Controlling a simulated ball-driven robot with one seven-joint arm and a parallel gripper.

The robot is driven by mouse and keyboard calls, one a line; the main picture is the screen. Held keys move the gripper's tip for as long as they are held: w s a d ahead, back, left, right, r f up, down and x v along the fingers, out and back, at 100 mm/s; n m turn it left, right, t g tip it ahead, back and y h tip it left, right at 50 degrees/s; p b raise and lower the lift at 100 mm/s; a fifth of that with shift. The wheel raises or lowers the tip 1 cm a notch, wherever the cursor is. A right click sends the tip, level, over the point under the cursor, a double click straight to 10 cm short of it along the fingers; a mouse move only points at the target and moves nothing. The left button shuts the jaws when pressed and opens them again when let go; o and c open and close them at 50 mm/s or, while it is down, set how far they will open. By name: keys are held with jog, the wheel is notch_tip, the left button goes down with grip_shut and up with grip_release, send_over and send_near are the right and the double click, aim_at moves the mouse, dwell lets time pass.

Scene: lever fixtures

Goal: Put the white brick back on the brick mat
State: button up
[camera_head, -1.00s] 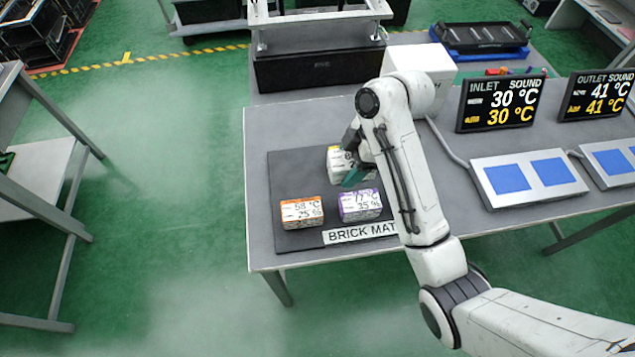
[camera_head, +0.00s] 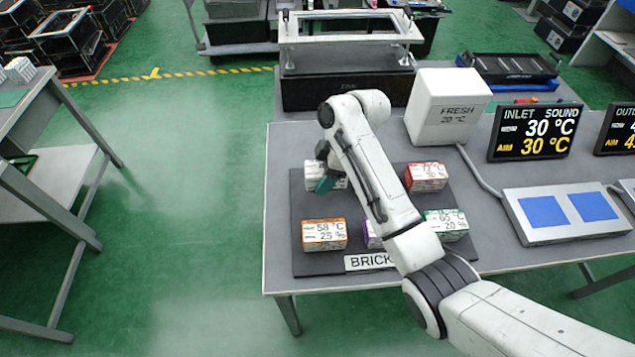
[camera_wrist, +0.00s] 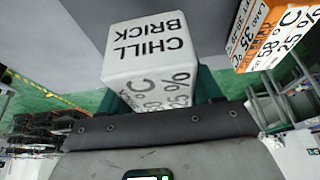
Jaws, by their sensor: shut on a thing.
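My gripper (camera_head: 325,178) is shut on a white brick (camera_head: 313,170) at the back left of the dark brick mat (camera_head: 302,205). In the wrist view the white brick (camera_wrist: 150,55) reads "CHILL BRICK", with its label upside down, and sits between the green fingers of my gripper (camera_wrist: 160,92). I cannot tell whether the brick touches the mat or hangs just above it. The mat lies on the grey table, its front sign partly hidden by my arm.
On the mat stand an orange brick (camera_head: 324,235) at front left, a purple one (camera_head: 372,235) mostly behind my arm, a green one (camera_head: 450,224) and a red one (camera_head: 426,176). A white "FRESH" box (camera_head: 447,105) and a display (camera_head: 534,134) stand behind to the right.

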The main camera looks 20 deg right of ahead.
aim_at(318, 182)
jog(key=shift+w+a+f, duration=0.2)
jog(key=shift+w+f, duration=0.25)
jog(key=shift+f, duration=0.15)
jog(key=shift+w+a+f, duration=0.15)
jog(key=shift+w+f, duration=0.25)
jog(key=shift+f, duration=0.15)
jog(key=shift+f+p, duration=0.35)
jog(key=shift+f, duration=1.15)
jog(key=shift+f, duration=0.1)
jog(key=o, duration=1.3)
jog(key=shift+r, duration=0.2)
jog(key=v, duration=1.1)
jog(key=shift+d+r+b, duration=0.25)
jog(key=shift+r+b, duration=0.05)
jog(key=shift+r, duration=0.05)
